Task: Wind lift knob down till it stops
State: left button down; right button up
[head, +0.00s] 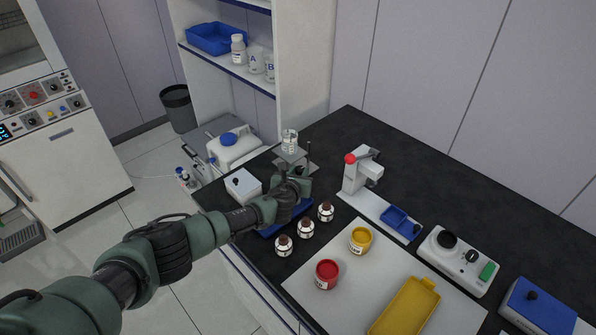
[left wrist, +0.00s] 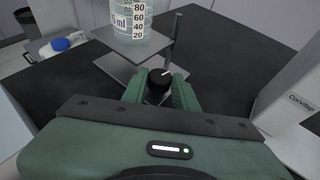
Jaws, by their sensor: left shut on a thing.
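The lift knob (left wrist: 158,86) is black with a white mark and sits between the fingers of my left gripper (left wrist: 160,92) in the left wrist view. The gripper is shut on it. In the head view my left gripper (head: 292,184) reaches the front of the lift, and the knob is hidden there. The lift has a grey plate (head: 292,156) and a thin upright rod (left wrist: 174,38). A glass beaker with graduations (head: 289,140) stands on the plate; it also shows in the left wrist view (left wrist: 133,18). The plate stands clear above the lower base (left wrist: 112,75).
A white box (head: 243,185) stands left of the gripper and a blue tray (head: 270,231) lies under the arm. Several brown bottles (head: 305,229) stand in front. A grey device with a red knob (head: 360,172) stands to the right.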

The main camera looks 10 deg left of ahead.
pick_arm(q)
jog(key=shift+d+f+n+y, duration=0.1)
jog(key=shift+d+n+y, duration=0.25)
jog(key=shift+n+y, duration=0.6)
jog(key=shift+d+f+n+g+y+b, duration=0.1)
jog(key=shift+n+g+y+b, duration=0.2)
jog(key=shift+n+y+b, duration=0.2)
jog(key=n+g+y+b, duration=0.1)
jog(key=n+y+b, duration=0.1)
jog(key=b, duration=0.2)
jog(key=n+g+y+b, duration=0.1)
jog(key=y+b, duration=0.1)
jog(key=b, duration=0.2)
jog(key=n+g+y+b, duration=0.1)
jog(key=n+y+b, duration=0.1)
jog(key=b, duration=0.2)
jog(key=shift+w+d+f+n, duration=0.1)
jog(key=shift+w+d+n, duration=0.2)
jog(key=shift+d+n, duration=0.05)
jog(key=shift+r+n+g+y+b, duration=0.25)
jog(key=shift+n+g+y+b, duration=0.1)
jog(key=shift+b, duration=0.55)
jog(key=c, duration=1.4)
grip_release()
jog(key=shift+o, duration=0.2)
jog(key=shift+r, duration=0.1)
